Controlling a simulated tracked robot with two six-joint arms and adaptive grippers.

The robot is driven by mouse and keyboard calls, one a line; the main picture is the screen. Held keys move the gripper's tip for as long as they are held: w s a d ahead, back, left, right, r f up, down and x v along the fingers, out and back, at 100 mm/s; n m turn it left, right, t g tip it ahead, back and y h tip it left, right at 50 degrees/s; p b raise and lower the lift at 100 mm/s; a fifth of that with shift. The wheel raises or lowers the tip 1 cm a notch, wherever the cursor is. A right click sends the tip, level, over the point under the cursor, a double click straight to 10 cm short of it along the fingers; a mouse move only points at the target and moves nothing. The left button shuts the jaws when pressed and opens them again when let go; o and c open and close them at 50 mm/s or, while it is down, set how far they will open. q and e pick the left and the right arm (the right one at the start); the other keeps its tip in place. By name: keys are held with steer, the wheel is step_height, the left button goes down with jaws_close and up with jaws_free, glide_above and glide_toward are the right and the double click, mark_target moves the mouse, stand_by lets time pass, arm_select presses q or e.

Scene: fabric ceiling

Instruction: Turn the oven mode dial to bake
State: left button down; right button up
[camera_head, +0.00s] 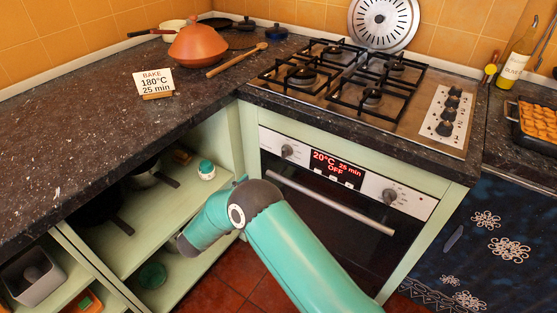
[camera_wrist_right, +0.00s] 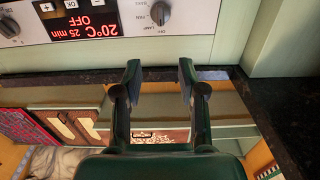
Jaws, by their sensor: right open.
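The oven mode dial (camera_head: 287,152) is a grey round knob at the left of the pale oven panel, left of the red display (camera_head: 337,169), which reads "20°C 25 min OFF". In the right wrist view, upside down, the dial (camera_wrist_right: 160,13) is at the top, with small printed labels around it. My right gripper (camera_wrist_right: 158,75) is open, its two fingers apart with nothing between them, and the dial lies clear beyond the tips. In the head view only my teal arm shows in front of the oven; the gripper is not visible there. My left gripper is not in view.
A second dial (camera_head: 389,196) sits right of the display, above the oven door handle (camera_head: 329,202). A card (camera_head: 154,82) on the counter reads "BAKE 180°C 25 min". The hob (camera_head: 355,82) is above the oven. Open shelves (camera_head: 160,220) stand left.

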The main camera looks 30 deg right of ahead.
mark_target(283, 152)
steer(key=x, duration=1.6)
steer(key=shift+d+r+p, duration=0.1)
steer(key=shift+d+p, duration=0.1)
steer(key=shift+p, duration=0.15)
steer(key=shift+c, duration=0.3)
